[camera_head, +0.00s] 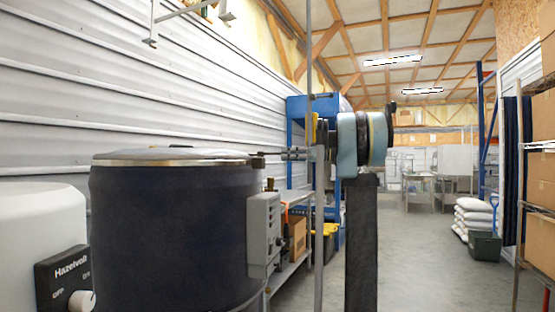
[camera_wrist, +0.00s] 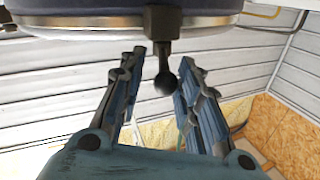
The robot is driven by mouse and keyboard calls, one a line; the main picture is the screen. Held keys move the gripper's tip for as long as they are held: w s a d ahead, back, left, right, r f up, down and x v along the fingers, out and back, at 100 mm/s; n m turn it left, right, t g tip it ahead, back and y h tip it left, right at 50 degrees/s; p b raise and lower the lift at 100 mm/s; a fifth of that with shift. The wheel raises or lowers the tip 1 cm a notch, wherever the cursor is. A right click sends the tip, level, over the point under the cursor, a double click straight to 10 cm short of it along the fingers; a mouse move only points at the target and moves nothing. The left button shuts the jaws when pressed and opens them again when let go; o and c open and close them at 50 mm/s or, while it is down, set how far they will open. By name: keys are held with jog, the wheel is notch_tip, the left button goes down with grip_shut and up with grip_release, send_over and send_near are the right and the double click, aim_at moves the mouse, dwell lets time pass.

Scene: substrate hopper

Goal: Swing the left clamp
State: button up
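A dark drum-shaped hopper (camera_head: 165,235) with a pale lid (camera_head: 172,154) stands at the left of the head view. A small dark clamp (camera_head: 257,160) sits at its right rim. In the wrist view the clamp (camera_wrist: 163,22) is at the top centre, and its black ball knob (camera_wrist: 165,84) sticks out toward me. My gripper (camera_wrist: 164,58) is open, with one finger on each side of the knob and visible gaps between. In the head view my gripper (camera_head: 290,154) reaches left toward the clamp, partly hidden. I see only this one clamp clearly.
A grey control box (camera_head: 264,228) is fixed to the hopper's right side, below the clamp. A white unit with a Hazelvolt dial (camera_head: 66,280) stands at lower left. A thin upright pole (camera_head: 310,80) and a shelf (camera_head: 292,272) are near my arm.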

jog(key=d, duration=0.5)
jog(key=shift+s+d, duration=0.25)
jog(key=shift+d, duration=0.1)
jog(key=shift+c, duration=0.5)
